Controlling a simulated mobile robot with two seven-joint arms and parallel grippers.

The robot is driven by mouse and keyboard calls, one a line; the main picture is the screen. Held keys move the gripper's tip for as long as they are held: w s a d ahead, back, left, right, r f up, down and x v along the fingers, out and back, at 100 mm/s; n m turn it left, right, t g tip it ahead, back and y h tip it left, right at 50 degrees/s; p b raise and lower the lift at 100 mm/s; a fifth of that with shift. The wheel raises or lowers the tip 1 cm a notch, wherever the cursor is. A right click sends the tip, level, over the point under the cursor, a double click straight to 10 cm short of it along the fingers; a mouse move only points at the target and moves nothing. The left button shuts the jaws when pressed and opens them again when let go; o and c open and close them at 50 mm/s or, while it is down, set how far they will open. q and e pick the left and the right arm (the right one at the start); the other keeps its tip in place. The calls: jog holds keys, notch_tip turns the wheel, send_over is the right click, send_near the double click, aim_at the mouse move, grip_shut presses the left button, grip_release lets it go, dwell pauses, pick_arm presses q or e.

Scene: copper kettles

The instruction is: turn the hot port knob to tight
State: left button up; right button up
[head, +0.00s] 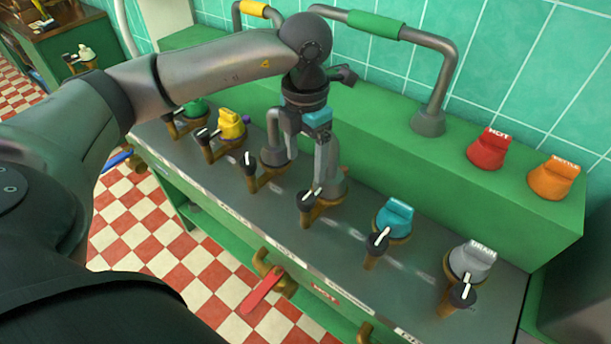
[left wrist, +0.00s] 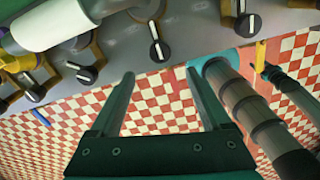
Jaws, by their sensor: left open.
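My left gripper (head: 302,165) is open and empty, pointing down over the middle of the grey counter. In the left wrist view its two fingers (left wrist: 162,88) are spread with nothing between them. A black knob with a white line (head: 308,200) sits on a brass fitting just in front of the gripper. A similar black knob (head: 250,160) stands to its left. A red HOT label (head: 325,297) is on the counter's front edge. Which black knob belongs to the hot port is not clear.
An orange cap (head: 554,179) is beside the red one. Teal (head: 394,217), grey (head: 472,260) and yellow (head: 231,125) caps sit on other ports. A bent pipe with a green sleeve (head: 440,75) rises behind the gripper. A red-handled valve (head: 262,292) hangs below the counter.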

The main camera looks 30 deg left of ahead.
pick_arm(q)
notch_tip(320, 180, up, 5)
jog(key=shift+r, duration=0.1)
dwell(0.6)
